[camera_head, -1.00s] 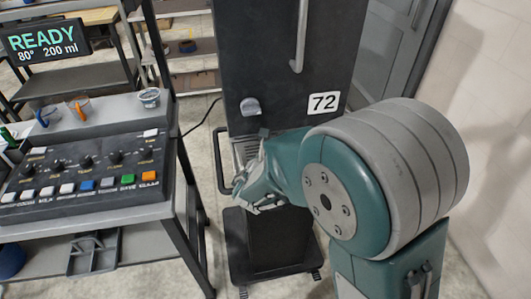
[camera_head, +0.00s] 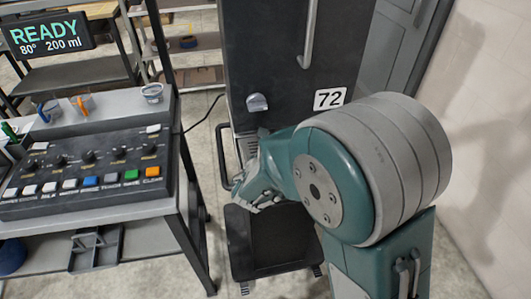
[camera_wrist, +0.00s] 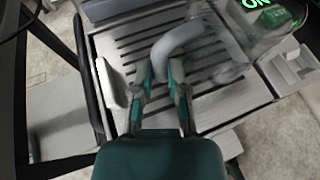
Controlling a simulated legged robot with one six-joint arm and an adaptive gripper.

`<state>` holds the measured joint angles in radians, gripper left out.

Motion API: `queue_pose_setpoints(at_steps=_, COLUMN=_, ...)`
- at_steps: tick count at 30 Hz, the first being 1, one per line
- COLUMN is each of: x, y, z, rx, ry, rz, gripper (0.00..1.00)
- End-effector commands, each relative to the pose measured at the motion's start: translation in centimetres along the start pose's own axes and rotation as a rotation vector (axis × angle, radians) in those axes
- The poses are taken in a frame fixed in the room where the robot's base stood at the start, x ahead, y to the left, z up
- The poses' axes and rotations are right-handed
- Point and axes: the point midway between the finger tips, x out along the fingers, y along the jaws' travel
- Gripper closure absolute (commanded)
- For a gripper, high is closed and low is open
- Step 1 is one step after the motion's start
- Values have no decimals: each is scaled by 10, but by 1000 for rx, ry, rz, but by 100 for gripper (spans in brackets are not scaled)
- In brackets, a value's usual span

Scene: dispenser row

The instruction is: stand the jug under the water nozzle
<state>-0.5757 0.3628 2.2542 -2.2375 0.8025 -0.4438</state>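The jug (camera_wrist: 235,45) is a see-through vessel with a thick grey curved handle (camera_wrist: 185,38). In the wrist view it is at the upper right, over the slotted drip grille; I cannot tell whether its base rests there. My gripper (camera_wrist: 161,75) has its two fingers on either side of the handle's near part, close against it. In the head view my gripper (camera_head: 258,190) is at the front of the dark tower, low by the grille. The jug is not clear there. A grey rounded knob-like part (camera_head: 257,103) juts from the tower above; I cannot tell if it is the nozzle.
A button panel (camera_head: 85,170) and a READY display (camera_head: 45,35) reading 80° 200 ml stand at the left. Small cups (camera_head: 152,93) sit on the ledge behind the panel. A dark bar (camera_wrist: 88,80) runs along the grille's left side. A pale wall is at the right.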

Motion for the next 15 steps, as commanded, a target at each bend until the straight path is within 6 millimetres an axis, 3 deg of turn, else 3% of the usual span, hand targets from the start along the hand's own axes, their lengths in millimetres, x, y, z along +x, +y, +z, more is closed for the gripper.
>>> queue_pose_setpoints(at_steps=1, x=0, y=0, z=0, rx=0, ry=0, rz=0, gripper=52)
queue_pose_setpoints(at_steps=2, x=0, y=0, z=0, rx=0, ry=0, rz=0, gripper=43)
queue_pose_setpoints(at_steps=15, x=-5, y=0, z=1, rx=0, ry=0, rz=2, gripper=43)
